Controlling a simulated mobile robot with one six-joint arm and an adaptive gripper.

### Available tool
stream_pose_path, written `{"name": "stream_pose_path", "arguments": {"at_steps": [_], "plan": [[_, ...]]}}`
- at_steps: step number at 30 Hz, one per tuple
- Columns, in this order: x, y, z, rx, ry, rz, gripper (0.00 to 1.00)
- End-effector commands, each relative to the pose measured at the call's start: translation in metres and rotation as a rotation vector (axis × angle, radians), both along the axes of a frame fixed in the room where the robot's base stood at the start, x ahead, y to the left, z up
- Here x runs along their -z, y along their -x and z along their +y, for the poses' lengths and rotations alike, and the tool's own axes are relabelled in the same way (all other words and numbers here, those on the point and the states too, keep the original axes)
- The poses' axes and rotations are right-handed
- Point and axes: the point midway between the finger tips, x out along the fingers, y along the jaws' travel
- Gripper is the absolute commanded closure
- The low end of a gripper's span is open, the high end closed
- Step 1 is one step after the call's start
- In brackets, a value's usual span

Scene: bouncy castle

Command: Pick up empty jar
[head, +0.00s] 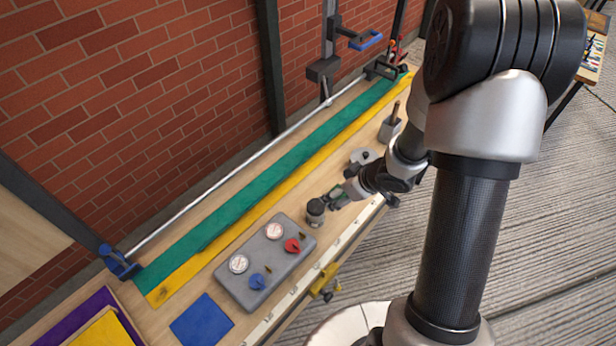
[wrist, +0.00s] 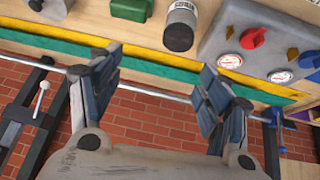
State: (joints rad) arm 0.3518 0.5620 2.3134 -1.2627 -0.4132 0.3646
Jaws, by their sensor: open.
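A small grey jar (head: 316,211) with a dark top stands on the wooden bench, left of my gripper in the head view. In the head view my gripper (head: 352,188) is small and partly hidden by my own arm. It looks close to the jar but apart from it.
A grey gauge panel (head: 262,262) with red and blue levers lies left of the jar. A green block (wrist: 132,9) sits close beside the jar. Green and yellow strips (head: 225,215) run along the bench before a brick wall. A grey holder (head: 390,128) stands farther back.

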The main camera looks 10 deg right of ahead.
Motion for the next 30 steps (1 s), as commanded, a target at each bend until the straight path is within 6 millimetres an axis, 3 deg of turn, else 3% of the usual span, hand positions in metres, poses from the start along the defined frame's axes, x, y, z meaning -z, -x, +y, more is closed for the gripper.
{"name": "stream_pose_path", "arguments": {"at_steps": [7, 21, 30], "plan": [[0.028, 0.005, 0.018, -0.051, -0.074, 0.022, 0.27], [0.109, -0.037, 0.048, -0.050, -0.071, 0.022, 0.27], [0.125, -0.045, 0.054, -0.048, -0.071, 0.022, 0.27]]}}
